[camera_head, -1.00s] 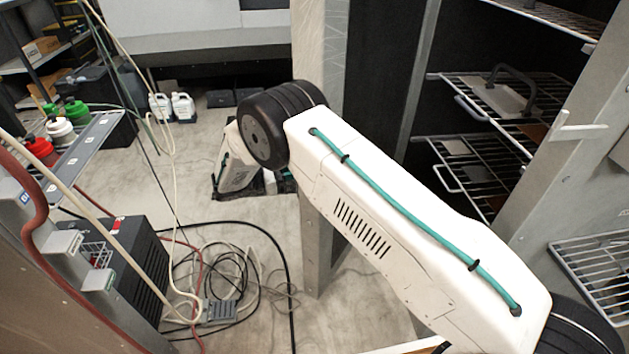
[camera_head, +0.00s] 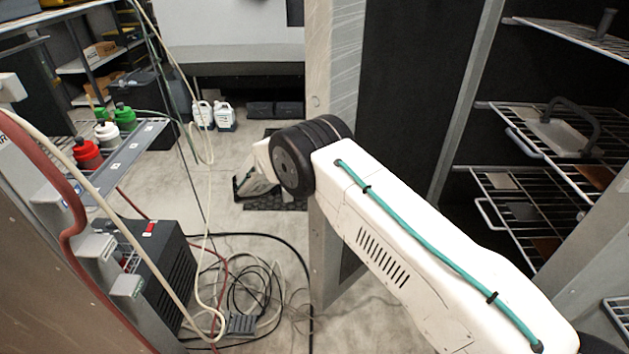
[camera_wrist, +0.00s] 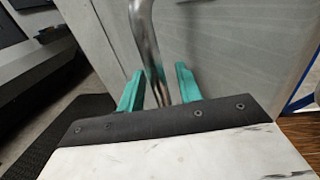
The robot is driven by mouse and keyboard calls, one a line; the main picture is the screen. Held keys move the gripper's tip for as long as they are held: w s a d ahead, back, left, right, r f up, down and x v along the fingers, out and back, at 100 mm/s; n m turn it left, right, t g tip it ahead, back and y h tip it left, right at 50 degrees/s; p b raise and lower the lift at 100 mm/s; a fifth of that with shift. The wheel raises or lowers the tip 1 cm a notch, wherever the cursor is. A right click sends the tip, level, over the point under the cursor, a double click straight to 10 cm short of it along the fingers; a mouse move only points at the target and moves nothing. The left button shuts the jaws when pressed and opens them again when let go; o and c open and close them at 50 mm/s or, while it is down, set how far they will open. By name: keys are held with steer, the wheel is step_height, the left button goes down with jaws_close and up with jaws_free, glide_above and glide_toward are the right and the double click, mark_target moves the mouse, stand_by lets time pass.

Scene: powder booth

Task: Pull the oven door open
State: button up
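The oven door (camera_head: 333,60) stands open in the head view as a tall grey panel, with a dark surface on its right side. Racks inside the oven show at the right. The door's outer face (camera_wrist: 225,45) fills much of the wrist view. A bent metal bar handle (camera_wrist: 146,35) runs down between the two teal fingers of my gripper (camera_wrist: 160,78). The fingers stand apart on either side of the bar, with gaps visible. In the head view my gripper (camera_head: 246,182) is left of the door, partly behind my wrist; the handle is hidden there.
Wire racks (camera_head: 520,150) with flat pieces are at the right. A black box unit (camera_head: 160,260) and tangled cables (camera_head: 250,300) are on the floor at left. Bottles stand on a grey shelf (camera_head: 125,155). Some bare floor lies around the cables and below the door.

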steer(key=a, duration=0.7)
steer(key=shift+s+a, duration=0.3)
steer(key=shift+s, duration=0.1)
